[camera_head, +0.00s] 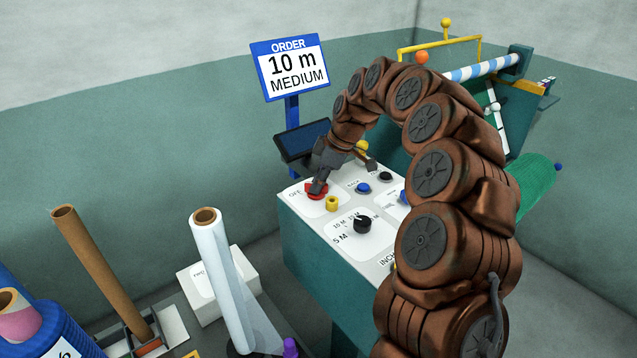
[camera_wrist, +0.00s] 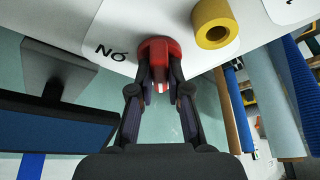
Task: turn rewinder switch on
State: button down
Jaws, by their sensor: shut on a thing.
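The red rewinder switch (camera_head: 322,195) sits at the far left corner of the white-topped control panel (camera_head: 345,262), with an OFF label beside it. My gripper (camera_head: 318,186) reaches down to it from above and partly hides it. In the wrist view, the red switch (camera_wrist: 158,50) stands between the fingertips of my gripper (camera_wrist: 160,78), and both fingers close on its sides. An ON label, seen turned over, is beside it there. The exact turn angle of the switch is hard to tell.
A yellow knob (camera_head: 332,203) is close to the switch. A black dial (camera_head: 362,224) and a blue button (camera_head: 363,188) are farther along. A dark screen (camera_head: 303,141) stands behind, under the order sign (camera_head: 291,67). Upright rolls (camera_head: 222,275) stand at the left.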

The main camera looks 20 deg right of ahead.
jog(key=shift+f, duration=0.1)
jog(key=m+t+b, duration=0.1)
jog(key=m+b, duration=0.1)
jog(key=b, duration=0.1)
jog(key=shift+f+m+h+b, duration=0.15)
jog(key=shift+m+h+b, duration=0.15)
jog(key=shift+m+b, duration=0.1)
jog(key=m+b, duration=0.2)
jog(key=m+t+h+b, duration=0.1)
jog(key=m+b, duration=0.1)
jog(key=m, duration=0.1)
jog(key=shift+s+a+h, duration=0.1)
jog(key=shift+s+h, duration=0.05)
jog(key=shift+h, duration=0.15)
jog(key=m+h+b, duration=0.1)
jog(key=m, duration=0.2)
jog(key=m+h+b, duration=0.1)
jog(key=m, duration=0.1)
jog(key=shift+a+r+m+t+b, duration=0.1)
jog(key=shift+r+m+t+b, duration=0.1)
jog(key=shift+m+t+b, duration=0.2)
jog(key=shift+a+m+h+b, duration=0.1)
jog(key=shift+m+h+b, duration=0.55)
jog(key=shift+m, duration=1.35)
jog(key=shift+r, duration=0.1)
jog(key=c, duration=1.1)
grip_release()
jog(key=shift+g, duration=0.3)
